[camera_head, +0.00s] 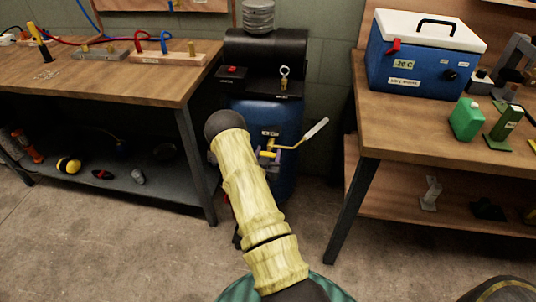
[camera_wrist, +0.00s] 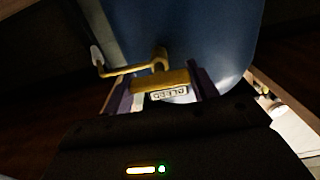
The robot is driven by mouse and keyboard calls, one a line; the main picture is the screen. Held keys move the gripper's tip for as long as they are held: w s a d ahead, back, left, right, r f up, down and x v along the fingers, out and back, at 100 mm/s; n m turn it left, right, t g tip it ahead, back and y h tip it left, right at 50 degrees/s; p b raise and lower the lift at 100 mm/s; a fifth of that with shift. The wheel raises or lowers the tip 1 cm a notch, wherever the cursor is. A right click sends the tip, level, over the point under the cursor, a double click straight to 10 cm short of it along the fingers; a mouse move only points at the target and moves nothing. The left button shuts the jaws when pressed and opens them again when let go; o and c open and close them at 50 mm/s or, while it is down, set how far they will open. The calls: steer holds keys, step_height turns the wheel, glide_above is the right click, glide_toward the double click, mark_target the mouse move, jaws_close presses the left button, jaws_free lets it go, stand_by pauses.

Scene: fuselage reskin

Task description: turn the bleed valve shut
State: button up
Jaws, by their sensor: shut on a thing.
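The bleed valve (camera_head: 268,152) is a yellow fitting low on the front of a blue compressor tank (camera_head: 285,118). Its cranked yellow lever ends in a pale grip (camera_head: 316,128), which points up and to the right in the head view. In the wrist view, the yellow valve body (camera_wrist: 160,82) lies between the two dark purple fingers of my gripper (camera_wrist: 168,88), and the lever runs left to its pale grip (camera_wrist: 97,55). A label reading BLEED (camera_wrist: 168,94) shows just in front. My gripper is shut on the valve; my sleeved arm hides part of it in the head view.
A workbench (camera_head: 150,80) with hoses and fittings stands left. Another bench (camera_head: 400,130) at right bears a blue cooler (camera_head: 415,60) and green containers (camera_head: 466,118). The tank stands in the gap between them, with bare concrete floor in front.

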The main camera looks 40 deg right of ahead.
steer(key=shift+f+m, duration=0.1)
steer(key=shift+m, duration=0.2)
steer(key=m+b, duration=0.1)
steer(key=m, duration=0.2)
steer(key=shift+s+f+m+b, duration=0.1)
steer(key=shift+m+b, duration=0.2)
steer(key=shift+b, duration=0.05)
steer(key=m+b, duration=0.2)
steer(key=m, duration=0.2)
steer(key=shift+d+m, duration=0.1)
steer(key=shift+m, duration=0.2)
steer(key=m+b, duration=0.3)
steer(key=m, duration=0.2)
steer(key=shift+f, duration=0.15)
steer(key=shift+m+b, duration=0.85)
steer(key=shift+m, duration=1.15)
steer(key=o, duration=1)
steer(key=shift+s, duration=0.15)
